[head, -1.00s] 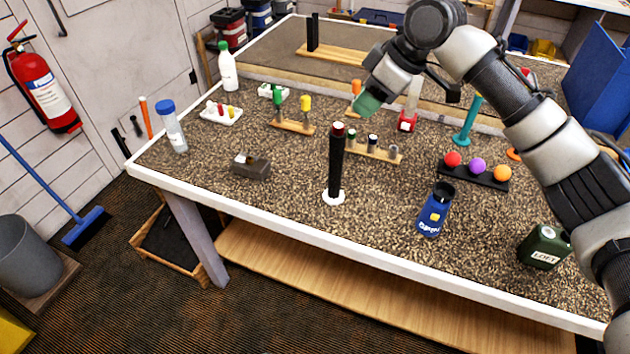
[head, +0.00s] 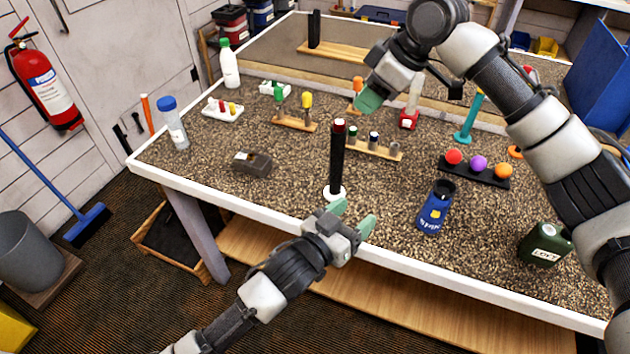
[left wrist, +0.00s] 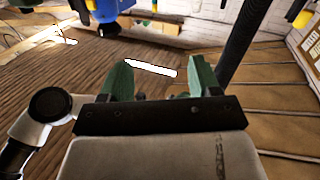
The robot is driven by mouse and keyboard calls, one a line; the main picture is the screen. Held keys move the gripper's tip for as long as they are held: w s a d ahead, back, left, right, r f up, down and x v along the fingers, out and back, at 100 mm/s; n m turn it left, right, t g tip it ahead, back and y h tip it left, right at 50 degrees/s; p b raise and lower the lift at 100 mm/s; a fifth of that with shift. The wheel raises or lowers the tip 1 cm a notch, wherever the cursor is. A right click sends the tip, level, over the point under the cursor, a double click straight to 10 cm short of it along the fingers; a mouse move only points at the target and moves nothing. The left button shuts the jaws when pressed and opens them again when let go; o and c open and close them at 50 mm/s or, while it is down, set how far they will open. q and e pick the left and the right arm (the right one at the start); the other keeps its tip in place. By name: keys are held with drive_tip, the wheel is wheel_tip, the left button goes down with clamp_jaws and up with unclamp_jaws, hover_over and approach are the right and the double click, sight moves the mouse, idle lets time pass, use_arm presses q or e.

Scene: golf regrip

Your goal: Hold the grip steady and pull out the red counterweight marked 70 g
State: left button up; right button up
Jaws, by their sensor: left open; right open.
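A black grip (head: 337,160) stands upright on a white round base (head: 334,193) near the front of the bench. A red piece (head: 339,124) shows at its top end; no marking on it is readable. My left gripper (head: 352,218) is open and empty at the bench's front edge, just below and in front of the grip's base, apart from it. Its open green fingers (left wrist: 160,82) also show in the left wrist view, with nothing between them. My right gripper (head: 368,98) is up and to the right of the grip's top, empty; its fingers overlap in this view.
Behind the grip is a wooden rack (head: 374,148) with several small weights. A blue bottle (head: 436,208), a rack of coloured balls (head: 476,170) and a dark green can (head: 545,243) stand right. A dark block (head: 252,163) lies left. Bench surface between them is clear.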

sight(341, 152)
use_arm(q)
drive_tip(key=w+a+r+t+y, duration=0.2)
drive_tip(key=w+a+y, duration=0.1)
drive_tip(key=w+a, duration=0.45)
drive_tip(key=shift+n, duration=0.3)
drive_tip(key=x, duration=0.9)
drive_tip(key=shift+w+d+r, duration=0.1)
drive_tip(key=shift+d+r, duration=0.1)
drive_tip(key=shift+d, duration=0.2)
drive_tip(key=shift+c, duration=0.4)
drive_tip(key=c, duration=1)
drive_tip(key=shift+o, duration=0.2)
